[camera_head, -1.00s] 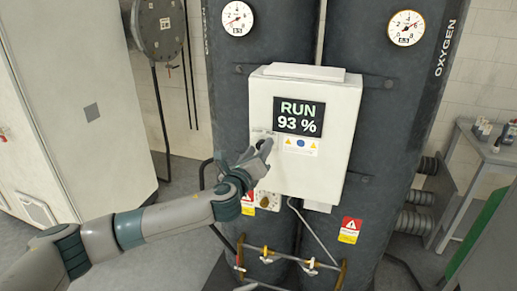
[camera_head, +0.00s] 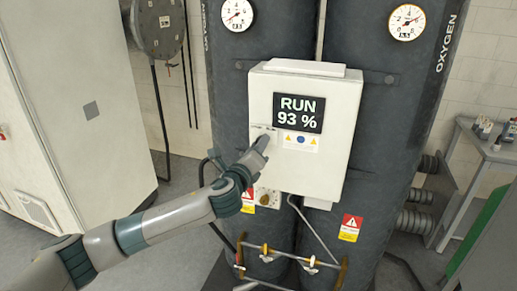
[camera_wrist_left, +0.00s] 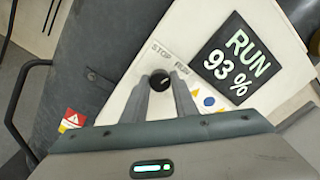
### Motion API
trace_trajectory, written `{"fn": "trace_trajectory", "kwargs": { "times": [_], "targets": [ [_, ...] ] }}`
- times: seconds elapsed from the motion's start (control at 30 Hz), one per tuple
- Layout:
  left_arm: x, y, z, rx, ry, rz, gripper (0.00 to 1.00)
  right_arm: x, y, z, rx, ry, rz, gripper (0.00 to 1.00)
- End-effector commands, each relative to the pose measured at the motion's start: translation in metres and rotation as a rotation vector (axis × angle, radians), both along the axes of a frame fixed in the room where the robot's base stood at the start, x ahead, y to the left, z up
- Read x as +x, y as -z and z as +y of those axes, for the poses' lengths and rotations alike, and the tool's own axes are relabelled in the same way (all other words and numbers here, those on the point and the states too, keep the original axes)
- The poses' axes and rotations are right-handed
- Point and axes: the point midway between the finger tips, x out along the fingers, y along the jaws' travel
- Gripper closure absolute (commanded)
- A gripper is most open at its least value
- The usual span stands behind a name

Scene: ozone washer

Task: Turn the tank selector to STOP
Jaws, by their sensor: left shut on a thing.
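The tank selector (camera_wrist_left: 159,82) is a small round black knob on the white control box (camera_head: 350,120), under the printed words STOP and RUN. My left gripper (camera_head: 266,139) is at the box's left side, in front of the selector. In the left wrist view the two fingers (camera_wrist_left: 160,98) of my left gripper stand either side of the knob and are shut on it. In the head view the gripper hides the knob. The display (camera_head: 298,113) on the box reads RUN 93 %. My right gripper is not in view.
Two dark oxygen tanks (camera_head: 400,130) stand behind the box, with gauges (camera_head: 407,22) at the top. Pipes and valves (camera_head: 265,248) run below. A white cabinet (camera_head: 90,60) is at left, and a grey bench (camera_head: 490,146) is at right.

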Motion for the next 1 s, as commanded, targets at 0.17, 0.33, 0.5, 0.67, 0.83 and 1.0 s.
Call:
{"fn": "trace_trajectory", "kwargs": {
  "times": [0.17, 0.33, 0.5, 0.67, 0.83, 1.0],
  "targets": [
    [0.0, 0.003, 0.0, -0.142, 0.0, 0.046, 0.96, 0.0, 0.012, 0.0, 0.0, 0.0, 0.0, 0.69],
    [0.0, 0.004, 0.001, -0.295, -0.001, 0.096, 0.96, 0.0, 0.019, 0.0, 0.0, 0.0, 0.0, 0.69],
    [0.0, 0.003, 0.001, -0.448, -0.001, 0.146, 0.96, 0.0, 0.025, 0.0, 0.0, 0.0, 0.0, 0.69],
    [0.0, 0.003, 0.001, -0.585, -0.001, 0.19, 0.96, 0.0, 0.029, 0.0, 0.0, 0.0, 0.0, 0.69],
    [0.0, 0.003, 0.0, -0.702, -0.001, 0.228, 0.96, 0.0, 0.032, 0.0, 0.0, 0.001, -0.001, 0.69],
    [0.0, 0.002, 0.001, -0.78, -0.001, 0.254, 0.96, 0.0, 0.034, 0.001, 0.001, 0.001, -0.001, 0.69]
  ]
}}
